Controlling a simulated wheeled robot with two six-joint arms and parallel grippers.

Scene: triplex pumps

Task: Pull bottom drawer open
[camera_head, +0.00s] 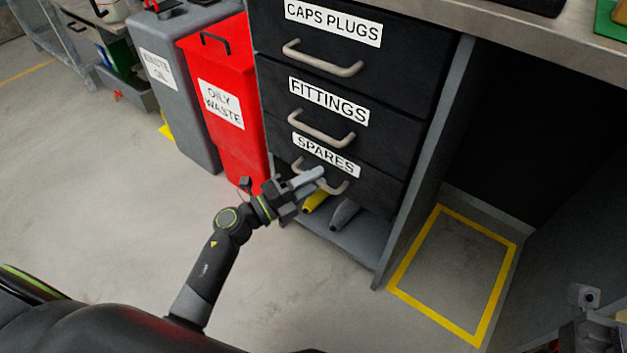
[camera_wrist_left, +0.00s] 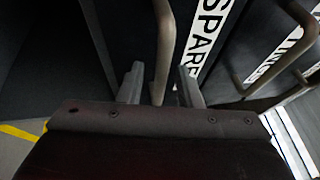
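The bottom drawer (camera_head: 378,189) is black, labelled SPARES, and looks closed, its front in line with the drawers above. Its grey bar handle (camera_head: 338,188) is partly hidden behind my left gripper (camera_head: 318,178). In the left wrist view, the handle (camera_wrist_left: 165,45) runs down between the two fingertips of my left gripper (camera_wrist_left: 160,84). The fingers are apart, with a gap visible beside the handle, so the gripper looks open around it. Part of my right wrist (camera_head: 585,298) shows at the lower right of the head view; its fingers cannot be made out.
The FITTINGS drawer (camera_head: 385,138) and CAPS PLUGS drawer (camera_head: 410,50) are above. Below is an open shelf (camera_head: 355,240) with a yellow and a grey item. A red oily-waste bin (camera_head: 222,75) stands left of the cabinet. The floor in front (camera_head: 290,290) is clear.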

